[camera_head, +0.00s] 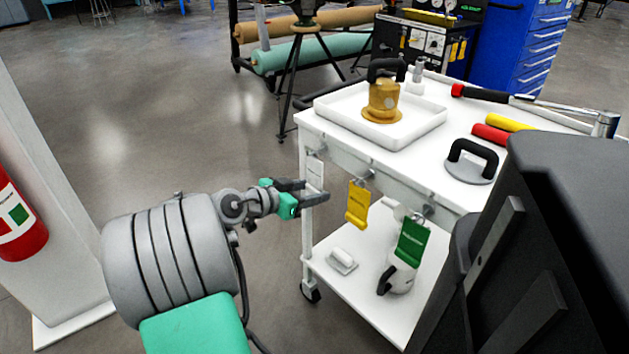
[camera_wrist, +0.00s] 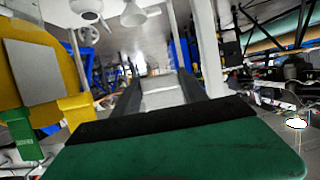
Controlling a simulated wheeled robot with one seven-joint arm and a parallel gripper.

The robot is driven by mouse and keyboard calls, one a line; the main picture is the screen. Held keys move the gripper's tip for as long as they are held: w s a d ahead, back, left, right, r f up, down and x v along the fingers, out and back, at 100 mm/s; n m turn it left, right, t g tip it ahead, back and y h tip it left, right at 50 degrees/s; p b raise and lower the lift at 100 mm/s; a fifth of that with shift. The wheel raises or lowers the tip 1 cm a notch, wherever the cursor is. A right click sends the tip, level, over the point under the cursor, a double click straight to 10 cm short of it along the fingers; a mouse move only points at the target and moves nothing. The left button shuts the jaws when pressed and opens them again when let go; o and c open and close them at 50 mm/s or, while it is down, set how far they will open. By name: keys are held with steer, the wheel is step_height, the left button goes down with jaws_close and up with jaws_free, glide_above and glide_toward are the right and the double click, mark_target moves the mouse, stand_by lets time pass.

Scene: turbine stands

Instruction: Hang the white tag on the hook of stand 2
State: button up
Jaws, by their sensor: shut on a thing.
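My gripper (camera_head: 305,191) is at the left corner of the white cart, shut on the white tag (camera_head: 314,172). The tag is upright at my fingertips, just below the cart's top edge; whether it touches a hook is too small to tell. In the wrist view, a pale piece, likely the tag (camera_wrist: 162,92), shows between my two dark fingers. A yellow tag (camera_head: 358,205) and a green tag (camera_head: 412,241) hang from hooks along the cart's front edge. No stand number is readable, so I cannot tell which hook is stand 2's.
The white cart (camera_head: 340,152) carries a tray (camera_head: 420,128) with a brass part (camera_head: 383,101), a black-handled suction cup (camera_head: 470,163) and tools. Its lower shelf (camera_head: 345,285) holds white items. A fire extinguisher (camera_head: 18,222) is at left. Open floor lies behind my arm.

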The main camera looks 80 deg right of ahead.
jaws_close()
steer(key=shift+w+a, duration=0.45)
steer(key=shift+a, duration=0.1)
stand_by(0.4)
steer(key=shift+w+a, duration=0.7)
steer(key=shift+a, duration=0.3)
